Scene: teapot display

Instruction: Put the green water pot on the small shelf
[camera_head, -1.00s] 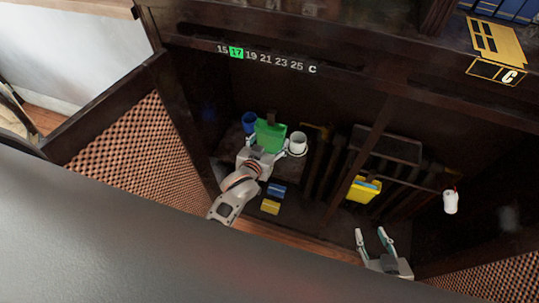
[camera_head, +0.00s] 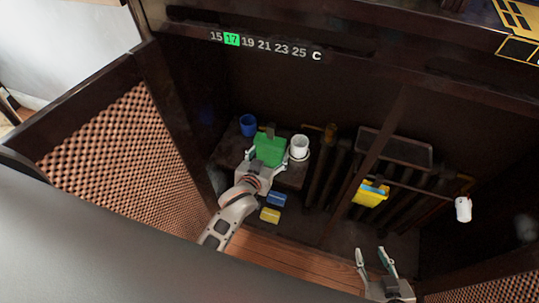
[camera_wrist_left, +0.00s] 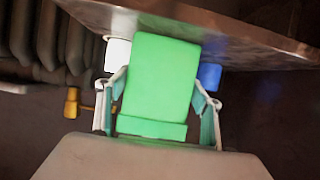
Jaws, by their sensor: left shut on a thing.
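The green water pot (camera_head: 270,148) is a boxy bright green thing in my left gripper (camera_head: 266,160). In the left wrist view the green water pot (camera_wrist_left: 160,80) fills the middle, with one finger on each side. The small dark shelf (camera_head: 291,178) is inside the cabinet, and the pot is over or at it; I cannot tell whether they touch. A blue cup (camera_head: 248,125) is left of the pot and a white cup (camera_head: 299,147) right of it. My right gripper (camera_head: 371,257) is open and empty at lower right.
A blue block (camera_head: 277,199) and a yellow block (camera_head: 270,215) are below the shelf. A radiator (camera_head: 325,175) is right of it. A yellow holder (camera_head: 370,194) hangs near a dark post. A white valve knob (camera_head: 463,209) is at far right. A lattice door (camera_head: 120,165) stands open at left.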

